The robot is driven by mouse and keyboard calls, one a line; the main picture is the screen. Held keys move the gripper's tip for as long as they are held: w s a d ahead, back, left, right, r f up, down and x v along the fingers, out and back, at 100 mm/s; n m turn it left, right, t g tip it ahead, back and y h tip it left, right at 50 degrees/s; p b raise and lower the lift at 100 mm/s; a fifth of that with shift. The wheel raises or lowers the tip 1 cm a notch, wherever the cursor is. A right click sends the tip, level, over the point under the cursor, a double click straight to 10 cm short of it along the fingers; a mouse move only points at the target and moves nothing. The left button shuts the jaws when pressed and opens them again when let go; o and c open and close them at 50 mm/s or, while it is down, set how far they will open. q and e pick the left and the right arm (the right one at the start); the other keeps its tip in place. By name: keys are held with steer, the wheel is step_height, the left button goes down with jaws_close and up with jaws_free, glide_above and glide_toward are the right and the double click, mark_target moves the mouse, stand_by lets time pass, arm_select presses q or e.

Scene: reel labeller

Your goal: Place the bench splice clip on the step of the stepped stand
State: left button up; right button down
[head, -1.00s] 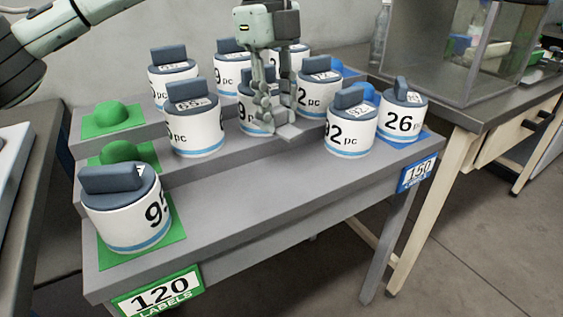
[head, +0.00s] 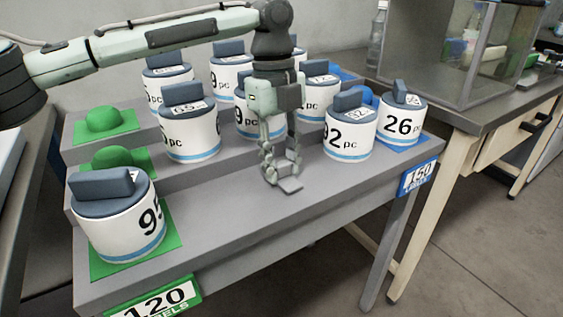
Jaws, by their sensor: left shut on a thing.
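The stepped stand (head: 235,232) is grey, with rows of white reel canisters on its levels. My left gripper (head: 279,168) points down over the wide front step, in front of the middle canisters. It is shut on a small flat grey piece, which looks like the bench splice clip (head: 290,186). The fingers hide part of the clip. Its grey is close to the stand's, and I cannot tell whether it touches the step. My right gripper is not in view.
A white canister (head: 122,225) stands on a green mat at the front left; canisters marked 92 (head: 349,135) and 26 (head: 402,122) stand at the right. Green domes (head: 104,119) sit at the left. The front step's middle is clear. A bench with a glass-sided box (head: 450,60) is at right.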

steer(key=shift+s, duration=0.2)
arm_select(q)
steer(key=o, duration=1.1)
steer(key=shift+c, duration=0.2)
step_height(320, 180, up, 2)
steer(key=shift+w+r, duration=0.1)
steer(key=shift+r, duration=0.15)
step_height(320, 180, up, 10)
steer(key=p, duration=0.1)
steer(key=shift+w+a+f, duration=0.2)
steer(key=shift+w+a, duration=0.25)
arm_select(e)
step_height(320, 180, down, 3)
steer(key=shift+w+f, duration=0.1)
